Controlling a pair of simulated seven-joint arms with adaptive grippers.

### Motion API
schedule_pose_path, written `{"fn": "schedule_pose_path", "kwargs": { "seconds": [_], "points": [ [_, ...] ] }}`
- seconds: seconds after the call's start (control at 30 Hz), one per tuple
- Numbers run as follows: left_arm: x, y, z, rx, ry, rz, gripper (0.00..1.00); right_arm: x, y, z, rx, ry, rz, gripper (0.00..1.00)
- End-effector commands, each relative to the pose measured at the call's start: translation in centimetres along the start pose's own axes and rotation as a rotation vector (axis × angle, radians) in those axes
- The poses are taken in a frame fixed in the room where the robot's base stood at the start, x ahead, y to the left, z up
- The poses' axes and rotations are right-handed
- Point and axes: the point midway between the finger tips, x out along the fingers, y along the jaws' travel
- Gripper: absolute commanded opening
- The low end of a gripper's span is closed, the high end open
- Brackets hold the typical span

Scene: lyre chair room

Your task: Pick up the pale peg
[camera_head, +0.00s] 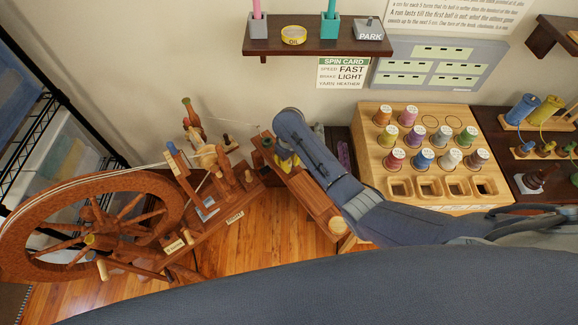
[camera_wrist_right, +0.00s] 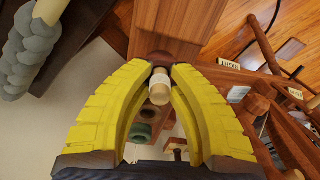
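In the right wrist view the pale peg (camera_wrist_right: 159,88) has a rounded end towards the camera and a white band. It sits between the tips of my right gripper (camera_wrist_right: 161,72), whose two yellow fingers converge and appear to touch it from both sides. A dark reddish part lies just beyond the peg. In the head view my right gripper (camera_head: 285,160) is over a narrow wooden bench, mostly hidden by its own arm, and the peg cannot be made out there. My left gripper is in neither view.
A spinning wheel (camera_head: 95,232) stands left of the arm. A wooden rack (camera_head: 374,150) with several thread spools is to the right. A wall shelf (camera_head: 270,47) is above. The narrow bench (camera_head: 312,200) lies below the gripper. Open wood floor (camera_head: 265,255) shows at front.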

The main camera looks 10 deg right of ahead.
Motion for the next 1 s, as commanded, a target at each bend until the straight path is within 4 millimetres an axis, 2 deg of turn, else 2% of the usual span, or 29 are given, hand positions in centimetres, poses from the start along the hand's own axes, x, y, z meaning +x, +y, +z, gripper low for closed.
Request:
{"fn": "schedule_pose_path", "kwargs": {
  "seconds": [0.03, 0.1, 0.73, 1.0],
  "points": [
    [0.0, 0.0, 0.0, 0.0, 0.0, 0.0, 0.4, 0.0, 0.0, 0.0, 0.0, 0.0, 0.0, 0.07],
    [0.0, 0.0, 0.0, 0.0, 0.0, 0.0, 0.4, 0.0, 0.0, 0.0, 0.0, 0.0, 0.0, 0.0],
    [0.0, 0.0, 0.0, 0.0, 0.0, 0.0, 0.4, -0.1, 0.0, 0.0, 0.0, 0.0, 0.0, 0.0],
    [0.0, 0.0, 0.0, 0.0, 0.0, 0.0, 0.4, -1.9, -0.1, -0.1, -0.001, 0.002, -0.001, 0.0]
  ]
}}
